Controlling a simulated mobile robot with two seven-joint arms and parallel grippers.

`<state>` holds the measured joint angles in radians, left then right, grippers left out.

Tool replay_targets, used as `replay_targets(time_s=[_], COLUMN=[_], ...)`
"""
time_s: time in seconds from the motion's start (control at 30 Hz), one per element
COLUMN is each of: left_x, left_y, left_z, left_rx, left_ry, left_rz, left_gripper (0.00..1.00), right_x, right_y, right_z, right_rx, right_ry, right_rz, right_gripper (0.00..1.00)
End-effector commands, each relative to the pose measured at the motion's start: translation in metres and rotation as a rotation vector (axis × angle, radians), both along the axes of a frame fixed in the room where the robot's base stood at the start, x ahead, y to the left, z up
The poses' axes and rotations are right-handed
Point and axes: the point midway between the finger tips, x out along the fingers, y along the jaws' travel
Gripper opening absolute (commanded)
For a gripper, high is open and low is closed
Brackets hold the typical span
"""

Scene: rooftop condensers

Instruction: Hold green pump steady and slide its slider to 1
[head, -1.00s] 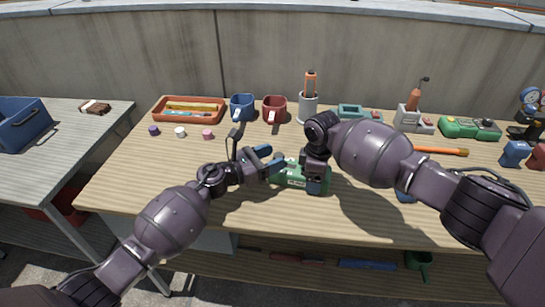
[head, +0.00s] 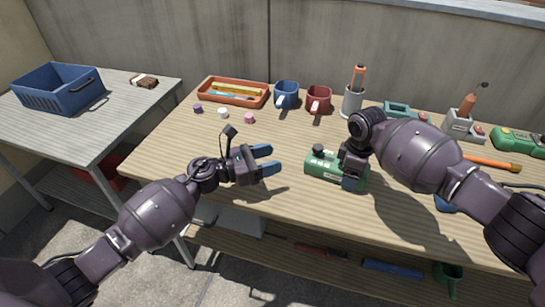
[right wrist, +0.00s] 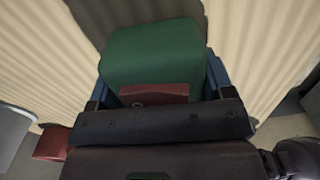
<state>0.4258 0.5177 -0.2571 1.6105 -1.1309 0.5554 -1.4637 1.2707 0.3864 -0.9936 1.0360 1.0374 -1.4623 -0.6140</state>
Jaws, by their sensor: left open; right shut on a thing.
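The green pump (head: 323,164) sits on the wooden workbench, with a dark knob on its top left and a pale label on its front. My right gripper (head: 354,180) is shut on the pump's right part from above and hides that end. In the right wrist view the pump's green body (right wrist: 155,62) lies between the blue fingers, with a dark red part near the palm. My left gripper (head: 268,160) is open and empty, to the left of the pump and apart from it. I cannot make out the slider or its marks.
Small purple, white and pink pieces lie near the tray. An orange-handled tool (head: 492,163) lies right. The bench left of the pump is mostly clear.

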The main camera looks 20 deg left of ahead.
Motion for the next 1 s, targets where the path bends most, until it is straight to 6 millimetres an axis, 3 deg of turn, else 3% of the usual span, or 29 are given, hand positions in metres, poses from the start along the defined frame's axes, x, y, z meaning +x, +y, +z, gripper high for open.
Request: replay_targets(time_s=[0.17, 0.2, 0.37, 0.77, 1.0], left_x=[0.000, 0.000, 0.000, 0.000, 0.002], left_y=[0.000, 0.000, 0.000, 0.000, 0.000], left_z=[0.000, 0.000, 0.000, 0.002, 0.023], left_rx=[0.000, 0.000, 0.000, 0.000, 0.000], left_ry=[0.000, 0.000, 0.000, -0.002, -0.026], left_rz=[0.000, 0.000, 0.000, 0.000, 0.000], left_gripper=[0.56, 0.56, 0.56, 0.56, 0.56], right_x=[0.000, 0.000, 0.000, 0.000, 0.001], right_y=[0.000, 0.000, 0.000, 0.000, 0.000], right_z=[0.000, 0.000, 0.000, 0.002, 0.024], right_rx=[0.000, 0.000, 0.000, 0.000, 0.000], right_ry=[0.000, 0.000, 0.000, -0.001, -0.005], right_rz=[0.000, 0.000, 0.000, 0.000, -0.001], right_gripper=[0.31, 0.77, 1.00, 1.00, 1.00])
